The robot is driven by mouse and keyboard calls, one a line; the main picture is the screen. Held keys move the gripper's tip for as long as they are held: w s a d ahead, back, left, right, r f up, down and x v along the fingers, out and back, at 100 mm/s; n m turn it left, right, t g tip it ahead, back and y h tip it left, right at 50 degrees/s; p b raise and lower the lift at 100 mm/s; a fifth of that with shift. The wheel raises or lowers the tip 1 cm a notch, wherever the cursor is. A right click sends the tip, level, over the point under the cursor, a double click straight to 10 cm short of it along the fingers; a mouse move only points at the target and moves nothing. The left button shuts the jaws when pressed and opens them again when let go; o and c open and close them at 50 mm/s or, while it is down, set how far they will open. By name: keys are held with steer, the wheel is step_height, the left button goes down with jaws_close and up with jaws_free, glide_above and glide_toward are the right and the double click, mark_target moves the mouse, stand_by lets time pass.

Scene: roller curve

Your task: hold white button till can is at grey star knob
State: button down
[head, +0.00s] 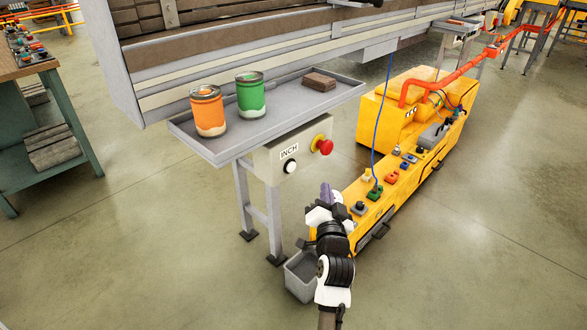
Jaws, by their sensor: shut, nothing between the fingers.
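The white button (290,167) sits below an INCH label on a grey control box under a tray. My gripper (326,192) is shut and empty, to the right of and below the button in the picture, apart from it. An orange can (207,112) and a green can (251,97) stand upright on the grey tray (240,133); I cannot tell which can is meant. I cannot make out a grey star knob for certain; small parts on the yellow machine are too small to tell.
A red mushroom button (322,145) is right of the white button. A brown block (319,81) lies on the tray. A yellow machine (400,120) with small coloured parts stands at the right. A grey bin (300,275) is beside my arm.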

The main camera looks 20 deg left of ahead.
mark_target(291, 167)
steer(key=shift+a+r, duration=0.1)
steer(key=w+a+p, duration=0.3)
steer(key=a+p, duration=0.5)
steer(key=p, duration=0.2)
steer(key=shift+a+f+b, duration=0.15)
steer(key=shift+f+b, duration=0.05)
steer(key=shift+b, duration=0.25)
stand_by(1.7)
